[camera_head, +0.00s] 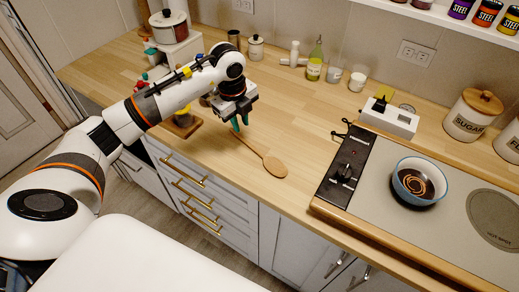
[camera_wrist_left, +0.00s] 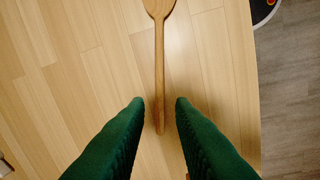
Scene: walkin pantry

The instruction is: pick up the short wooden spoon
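The short wooden spoon (camera_head: 275,166) lies on the wooden counter, its bowl toward the stove and its handle running up-left under my left gripper (camera_head: 238,124). In the left wrist view the spoon handle (camera_wrist_left: 159,65) runs down between the two green fingertips of the left gripper (camera_wrist_left: 160,103). The gripper is open, with a gap on each side of the handle. It points down at the handle end; its exact height above the counter is hard to tell. My right gripper is in neither view.
The counter (camera_head: 300,115) is clear around the spoon. A black control panel (camera_head: 346,168) and a stove with a blue bowl (camera_head: 419,181) stand to the right. A green bottle (camera_head: 315,66) and cups stand at the back. A small wooden stand (camera_head: 181,127) is left of the gripper.

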